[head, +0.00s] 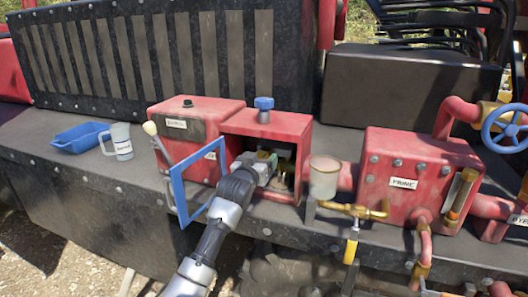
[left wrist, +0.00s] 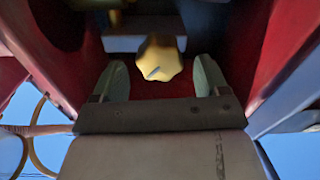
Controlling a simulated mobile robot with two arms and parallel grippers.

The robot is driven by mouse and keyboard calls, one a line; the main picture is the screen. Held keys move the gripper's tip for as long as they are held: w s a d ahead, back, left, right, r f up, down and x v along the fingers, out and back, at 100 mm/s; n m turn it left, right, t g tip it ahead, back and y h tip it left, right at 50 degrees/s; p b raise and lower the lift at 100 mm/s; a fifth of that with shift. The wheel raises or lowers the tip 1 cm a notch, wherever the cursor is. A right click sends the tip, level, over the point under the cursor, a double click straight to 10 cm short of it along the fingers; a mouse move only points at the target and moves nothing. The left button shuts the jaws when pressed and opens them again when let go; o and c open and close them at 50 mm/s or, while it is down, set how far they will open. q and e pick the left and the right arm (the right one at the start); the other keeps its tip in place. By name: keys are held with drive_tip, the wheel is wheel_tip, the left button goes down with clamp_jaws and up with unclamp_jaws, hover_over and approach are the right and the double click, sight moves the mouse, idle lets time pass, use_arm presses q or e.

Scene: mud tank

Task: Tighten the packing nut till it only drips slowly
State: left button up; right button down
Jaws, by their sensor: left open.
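The packing nut, seen as a lobed brass piece with a small blue-grey mark (left wrist: 160,56), sits inside a red housing in the left wrist view. My left gripper (left wrist: 160,82) is open, with one finger on each side of the nut and visible gaps between. In the head view my left gripper (head: 268,160) reaches into the open front of the red box (head: 240,124), and the nut there is mostly hidden behind it. I cannot see any dripping water. My right gripper is in neither view.
A blue-framed door (head: 178,192) stands open left of the box. A clear cup (head: 324,178) and brass valve (head: 356,210) stand close on its right. A red PRIME box (head: 415,170) is further right. A blue tray (head: 80,137) and a jug (head: 121,142) are at left.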

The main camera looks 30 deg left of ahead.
sight(263, 157)
use_arm(q)
drive_tip(key=shift+p+x, duration=0.3)
drive_tip(key=shift+x, duration=1.4)
drive_tip(key=shift+c, duration=0.2)
drive_tip(key=c, duration=0.9)
drive_tip(key=shift+m, duration=0.4)
drive_tip(key=m, duration=0.2)
drive_tip(key=shift+m+p, duration=0.35)
drive_tip(key=shift+m, duration=0.05)
drive_tip(key=shift+m+p, duration=0.3)
drive_tip(key=shift+m, duration=1.6)
